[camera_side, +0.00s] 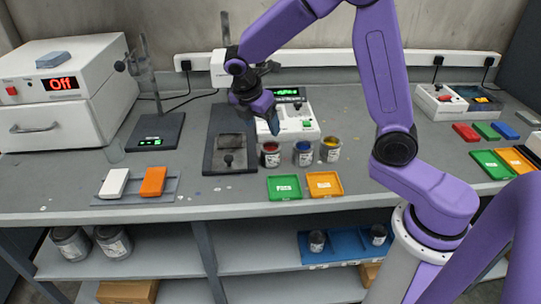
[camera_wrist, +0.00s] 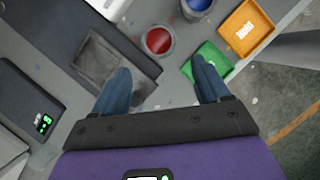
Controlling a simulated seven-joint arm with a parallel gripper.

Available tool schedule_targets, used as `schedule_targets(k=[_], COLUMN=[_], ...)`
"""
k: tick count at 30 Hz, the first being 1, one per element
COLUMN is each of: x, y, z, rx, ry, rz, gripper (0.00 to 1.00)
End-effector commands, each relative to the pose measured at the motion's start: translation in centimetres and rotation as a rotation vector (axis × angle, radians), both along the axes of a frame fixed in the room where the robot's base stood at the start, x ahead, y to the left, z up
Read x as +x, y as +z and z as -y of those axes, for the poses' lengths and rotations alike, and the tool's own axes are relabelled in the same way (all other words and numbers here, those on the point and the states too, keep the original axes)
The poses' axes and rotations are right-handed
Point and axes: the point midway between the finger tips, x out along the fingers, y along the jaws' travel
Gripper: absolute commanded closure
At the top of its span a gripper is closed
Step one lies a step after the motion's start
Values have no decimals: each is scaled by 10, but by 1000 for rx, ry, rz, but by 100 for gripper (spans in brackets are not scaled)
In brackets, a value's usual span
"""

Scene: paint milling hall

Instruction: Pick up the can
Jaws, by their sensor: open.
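Three small open paint cans stand upright in a row on the bench: a red one (camera_side: 270,156), a blue one (camera_side: 303,155) and a yellow one (camera_side: 330,151). I cannot tell which one is meant. My gripper (camera_side: 273,123) is above the bench, over the red can's side of the row. In the wrist view, my gripper (camera_wrist: 164,80) is open with its blue fingers apart and nothing between them. The red can (camera_wrist: 158,41) appears just beyond the fingertips, and the blue can (camera_wrist: 198,7) is cut by the top edge. The yellow can is not visible there.
A green tray (camera_side: 284,187) and an orange tray (camera_side: 324,184) lie in front of the cans. A dark plate device (camera_side: 229,157) is to their left, a white instrument (camera_side: 294,127) behind. More cans (camera_side: 113,241) stand on the lower shelf.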

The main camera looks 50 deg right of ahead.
Motion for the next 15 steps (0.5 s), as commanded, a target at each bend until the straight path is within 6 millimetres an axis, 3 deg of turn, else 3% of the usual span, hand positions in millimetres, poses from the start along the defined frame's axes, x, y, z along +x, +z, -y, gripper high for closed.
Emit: schedule_targets(k=[9,15], x=[1,3], y=[-54,-70], z=[22,28], rx=[-1,0], ry=[-2,-1], rz=[-4,0], gripper=[25,25])
